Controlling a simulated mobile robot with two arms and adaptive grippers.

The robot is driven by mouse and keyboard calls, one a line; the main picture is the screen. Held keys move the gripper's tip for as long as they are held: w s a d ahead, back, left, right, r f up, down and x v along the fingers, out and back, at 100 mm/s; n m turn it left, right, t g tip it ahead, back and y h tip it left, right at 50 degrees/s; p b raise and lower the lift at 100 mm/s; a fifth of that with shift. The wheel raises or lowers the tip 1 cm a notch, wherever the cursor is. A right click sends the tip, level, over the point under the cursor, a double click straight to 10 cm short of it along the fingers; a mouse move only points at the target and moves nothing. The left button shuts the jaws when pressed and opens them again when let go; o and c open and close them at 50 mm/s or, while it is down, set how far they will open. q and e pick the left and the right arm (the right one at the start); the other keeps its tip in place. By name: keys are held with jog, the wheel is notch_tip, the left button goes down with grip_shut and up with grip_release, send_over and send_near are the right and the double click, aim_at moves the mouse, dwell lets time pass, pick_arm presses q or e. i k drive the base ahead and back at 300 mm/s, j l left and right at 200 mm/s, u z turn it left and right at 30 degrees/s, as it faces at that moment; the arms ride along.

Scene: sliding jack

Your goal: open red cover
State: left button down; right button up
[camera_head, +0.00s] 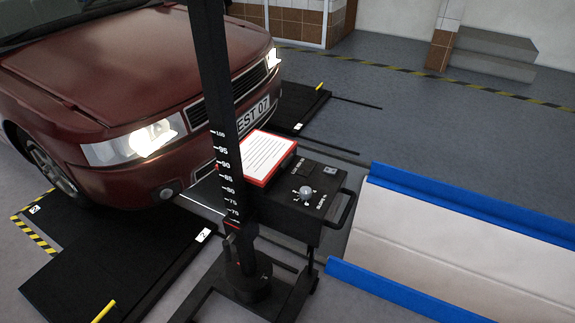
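The red cover (269,157) is a red-edged panel with a white printed sheet on its top face. It lies over the left part of a black control box (325,178), beside the dark column. It looks closed, with its printed face up, but I cannot see its hinge or a gap under it. The column hides part of its left side. A round light-coloured knob (306,193) stands on the box's top to the right of the cover. Neither of my grippers shows in the head view.
A tall black column (216,85) with a number scale rises from a wheeled stand (262,285). A dark red car (110,75) with lit headlights stands behind left. Black plates lie on the floor. A blue-edged pale structure (450,250) fills the right. Grey floor lies open behind.

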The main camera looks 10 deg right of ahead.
aim_at(264, 153)
jog(key=k+u, duration=0.2)
jog(key=u, duration=0.25)
jog(key=k+j+u, duration=0.1)
jog(key=k+u, duration=0.15)
jog(key=u, duration=0.25)
jog(key=i+l, duration=0.1)
jog(key=l, duration=0.65)
jog(key=i+l+u, duration=0.15)
jog(key=l, duration=1.35)
jog(key=i+u, duration=0.05)
